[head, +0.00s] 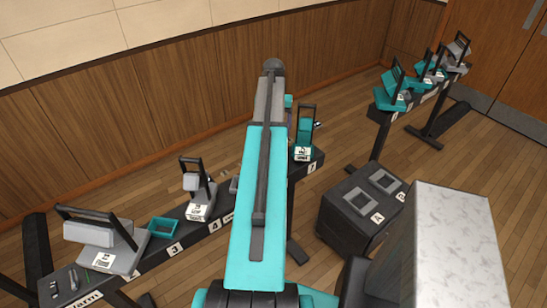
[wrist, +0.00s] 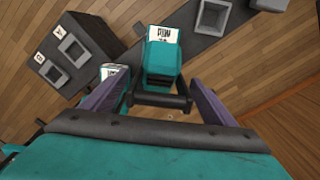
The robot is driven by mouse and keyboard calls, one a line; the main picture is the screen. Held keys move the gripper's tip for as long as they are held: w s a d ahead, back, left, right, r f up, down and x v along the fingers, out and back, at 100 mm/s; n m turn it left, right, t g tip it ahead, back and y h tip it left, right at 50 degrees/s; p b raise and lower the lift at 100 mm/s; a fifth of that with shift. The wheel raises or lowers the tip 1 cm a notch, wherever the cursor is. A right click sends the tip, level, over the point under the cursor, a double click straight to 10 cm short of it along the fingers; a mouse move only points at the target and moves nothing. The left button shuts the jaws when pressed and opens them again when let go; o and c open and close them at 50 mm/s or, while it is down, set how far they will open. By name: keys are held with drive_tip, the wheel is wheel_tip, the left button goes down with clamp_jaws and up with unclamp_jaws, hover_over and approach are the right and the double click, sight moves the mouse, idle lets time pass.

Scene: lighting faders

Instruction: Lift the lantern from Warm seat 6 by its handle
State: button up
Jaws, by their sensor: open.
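In the wrist view a teal lantern (wrist: 164,62) with a white label stands on the dark rail, its number not legible there. Its dark handle bar (wrist: 160,100) lies crosswise in the picture between the two purple fingers. My gripper (wrist: 157,77) is open, a finger on each side of the handle; contact cannot be told.
A teal lantern (head: 303,140) stands at seat 7, close beside; it shows partly left in the wrist view (wrist: 113,72). Grey lanterns stand near seat 4 (head: 198,188) and the Warm label (head: 103,238). A dark box (head: 352,222) marked A stands right of the rail. A second rail stands far right.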

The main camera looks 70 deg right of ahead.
drive_tip(key=shift+c, duration=0.5)
clamp_jaws()
drive_tip(key=shift+r, duration=0.1)
drive_tip(key=shift+d+r+p, duration=0.1)
drive_tip(key=shift+r+p, duration=0.65)
drive_tip(key=shift+r, duration=0.35)
wheel_tip(320, 180, up, 16)
drive_tip(key=p, duration=0.4)
drive_tip(key=shift+f+p, duration=0.15)
drive_tip(key=shift+p, duration=0.15)
